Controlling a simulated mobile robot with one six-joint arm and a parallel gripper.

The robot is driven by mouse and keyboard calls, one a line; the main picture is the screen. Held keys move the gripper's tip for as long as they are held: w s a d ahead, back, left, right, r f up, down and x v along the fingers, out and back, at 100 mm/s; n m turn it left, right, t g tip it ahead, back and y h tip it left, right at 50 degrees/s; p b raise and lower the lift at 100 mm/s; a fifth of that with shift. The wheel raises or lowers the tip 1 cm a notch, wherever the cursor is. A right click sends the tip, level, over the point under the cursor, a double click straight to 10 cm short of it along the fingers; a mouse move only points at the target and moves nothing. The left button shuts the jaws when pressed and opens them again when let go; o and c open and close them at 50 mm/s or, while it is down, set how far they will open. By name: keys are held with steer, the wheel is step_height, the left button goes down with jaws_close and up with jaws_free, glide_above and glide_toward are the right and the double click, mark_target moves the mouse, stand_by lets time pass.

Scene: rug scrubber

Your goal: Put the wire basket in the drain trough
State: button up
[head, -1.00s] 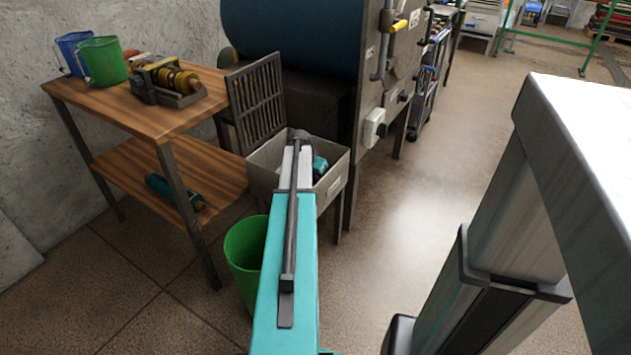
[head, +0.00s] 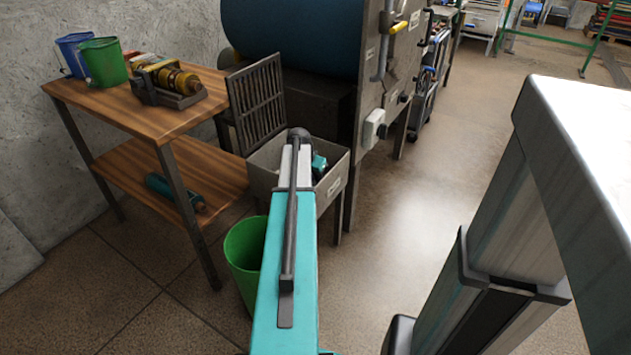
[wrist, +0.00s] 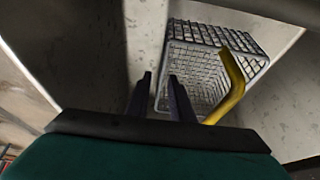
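The wire basket (wrist: 200,72) is a grey mesh box with a yellow handle (wrist: 233,85). In the wrist view it lies tilted between grey metal walls that look like the inside of the drain trough (wrist: 95,55). My gripper (wrist: 161,80) has two dark fingers standing apart with nothing gripped between them. The right finger overlaps the basket's left edge in the picture; I cannot tell if it touches. In the head view the grey trough (head: 259,178) stands below the machine, with my arm reaching into it. The basket and fingertips are hidden there.
A wooden workbench (head: 122,112) with a green bucket (head: 103,62), a blue bucket (head: 74,50) and a brass-coloured mechanism (head: 172,82) stands to the left. A green bin (head: 243,250) is on the floor before the trough. A slatted grate (head: 258,98) rises behind it. Floor at right is open.

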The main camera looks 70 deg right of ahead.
steer(key=p+v, duration=0.2)
steer(key=v, duration=0.8)
steer(key=shift+a+r, duration=0.2)
steer(key=shift+r, duration=0.15)
stand_by(0.3)
